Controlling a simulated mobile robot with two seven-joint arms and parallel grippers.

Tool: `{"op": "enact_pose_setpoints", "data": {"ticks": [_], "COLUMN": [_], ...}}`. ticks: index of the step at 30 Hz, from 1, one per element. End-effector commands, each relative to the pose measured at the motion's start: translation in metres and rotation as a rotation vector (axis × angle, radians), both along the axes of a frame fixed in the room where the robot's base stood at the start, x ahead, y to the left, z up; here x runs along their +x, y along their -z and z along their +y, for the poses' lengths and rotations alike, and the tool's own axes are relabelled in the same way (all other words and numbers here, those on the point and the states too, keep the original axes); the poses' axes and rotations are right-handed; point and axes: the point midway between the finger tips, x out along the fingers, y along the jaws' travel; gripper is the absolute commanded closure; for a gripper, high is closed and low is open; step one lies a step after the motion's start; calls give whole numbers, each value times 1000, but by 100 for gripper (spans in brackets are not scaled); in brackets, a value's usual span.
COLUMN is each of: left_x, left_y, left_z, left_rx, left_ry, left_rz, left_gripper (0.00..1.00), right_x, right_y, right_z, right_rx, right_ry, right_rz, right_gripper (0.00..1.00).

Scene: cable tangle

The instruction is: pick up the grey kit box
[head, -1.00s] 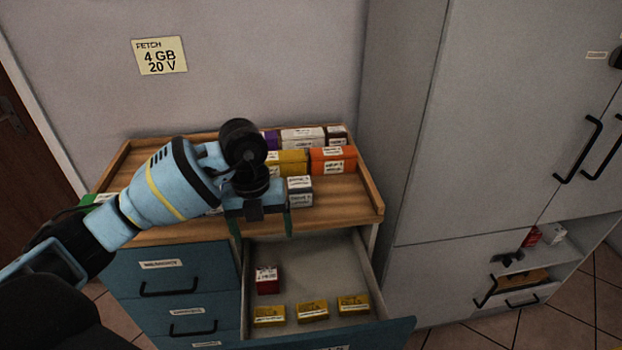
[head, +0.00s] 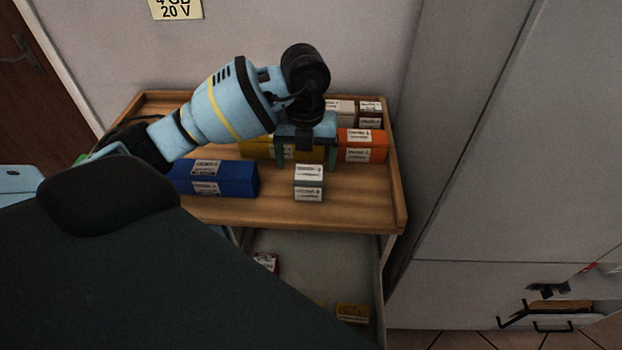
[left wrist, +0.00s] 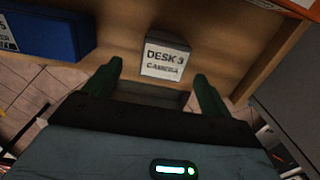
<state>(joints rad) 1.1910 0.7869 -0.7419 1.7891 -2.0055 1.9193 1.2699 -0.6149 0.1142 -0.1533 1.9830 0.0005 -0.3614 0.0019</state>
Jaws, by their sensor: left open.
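The grey kit box (head: 308,183) stands on the wooden top of the cabinet, near its front edge, with white labels on it. In the left wrist view the box (left wrist: 163,60) shows a label reading "DESK 3 CAMERA". My left gripper (head: 305,158) is open and empty, its green fingers pointing down; in the head view they appear just behind the box. In the left wrist view the box appears between and slightly beyond the fingertips of the gripper (left wrist: 158,72), with no contact visible. My right gripper is not in view.
A blue box (head: 230,180) lies left of the grey box. An orange box (head: 362,146) and a yellow box (head: 258,150) stand behind it. The wooden top (head: 365,200) is clear to its right. Below, an open drawer (head: 295,245) holds red and yellow boxes.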

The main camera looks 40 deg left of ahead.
Motion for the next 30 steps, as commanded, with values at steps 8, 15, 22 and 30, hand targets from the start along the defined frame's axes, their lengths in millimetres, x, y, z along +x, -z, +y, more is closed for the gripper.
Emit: {"op": "enact_pose_setpoints", "data": {"ticks": [8, 15, 22, 30], "left_x": [0, -3, -4, -4], "left_y": [19, 42, 68, 71], "left_z": [-1, -6, -7, -7], "left_rx": [-1, -1, 0, -1], "left_ry": [1, 2, 1, 1], "left_rz": [1, 4, 2, 1], "left_gripper": [16, 16, 16, 16], "right_x": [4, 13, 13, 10], "right_y": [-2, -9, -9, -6], "right_z": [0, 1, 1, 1], "right_rx": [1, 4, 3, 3], "right_ry": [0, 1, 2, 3], "right_rz": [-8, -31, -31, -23], "right_gripper": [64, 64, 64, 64]}}
